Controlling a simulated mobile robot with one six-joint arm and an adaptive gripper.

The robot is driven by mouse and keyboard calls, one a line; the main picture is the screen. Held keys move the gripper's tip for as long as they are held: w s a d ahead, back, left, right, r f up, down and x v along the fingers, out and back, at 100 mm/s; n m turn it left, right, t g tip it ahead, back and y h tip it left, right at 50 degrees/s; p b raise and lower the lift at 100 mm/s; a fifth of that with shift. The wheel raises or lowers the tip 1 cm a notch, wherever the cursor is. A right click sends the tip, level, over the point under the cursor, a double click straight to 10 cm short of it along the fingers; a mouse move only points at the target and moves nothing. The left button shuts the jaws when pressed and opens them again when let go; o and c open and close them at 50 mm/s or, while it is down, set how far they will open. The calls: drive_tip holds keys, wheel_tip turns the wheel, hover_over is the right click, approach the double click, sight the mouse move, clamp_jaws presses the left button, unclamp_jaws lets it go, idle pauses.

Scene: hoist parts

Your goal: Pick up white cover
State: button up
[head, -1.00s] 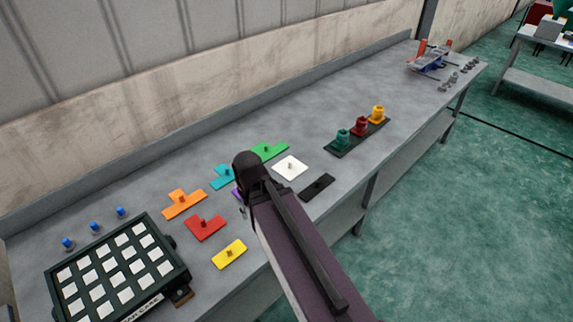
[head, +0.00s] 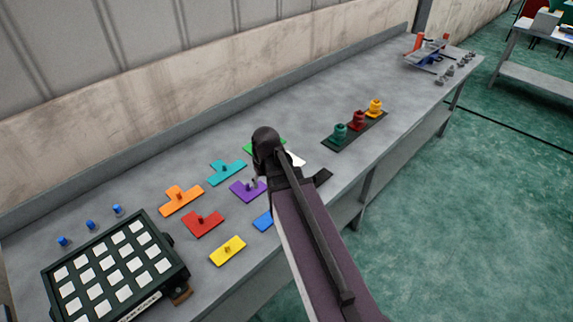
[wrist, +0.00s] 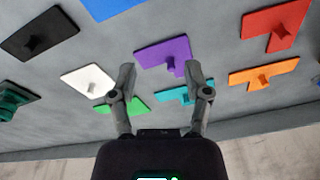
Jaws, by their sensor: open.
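The white cover (wrist: 80,84) is a flat white square plate with a small knob on top. It lies on the grey bench, left of my gripper in the wrist view. In the head view only a sliver of the white cover (head: 297,158) shows, the rest hidden behind my arm. My gripper (wrist: 159,70) is open and empty, its two fingers apart above the bench. Between and beyond the fingertips lies a purple piece (wrist: 163,54). In the head view my gripper's fingertips (head: 254,184) show beside the purple piece.
Near the white cover lie a black piece (wrist: 40,34), a green piece (wrist: 126,105) and a teal piece (wrist: 178,97). Orange (head: 181,200), red (head: 202,223), yellow (head: 228,251) and blue pieces lie around. A dark tray (head: 115,268) is at left; knobbed parts stand on a strip (head: 354,131).

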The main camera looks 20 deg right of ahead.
drive_tip(key=w+d+t, duration=0.1)
drive_tip(key=w+d, duration=0.5)
drive_tip(key=d, duration=0.2)
drive_tip(key=w+d+t, duration=0.2)
drive_tip(key=w+d, duration=0.4)
drive_tip(key=d, duration=0.3)
drive_tip(key=shift+w+d+r+n+b, duration=0.3)
drive_tip(key=b+x, duration=0.7)
drive_tip(key=shift+w+f, duration=0.1)
drive_tip(key=shift+f, duration=0.25)
drive_tip(key=shift+w+f+b, duration=0.25)
drive_tip(key=shift+f+b, duration=0.15)
drive_tip(key=shift+b, duration=0.1)
drive_tip(key=shift+f, duration=0.1)
drive_tip(key=shift+b+x, duration=2.35)
drive_tip(key=shift+x, duration=0.15)
drive_tip(key=shift+w, duration=0.1)
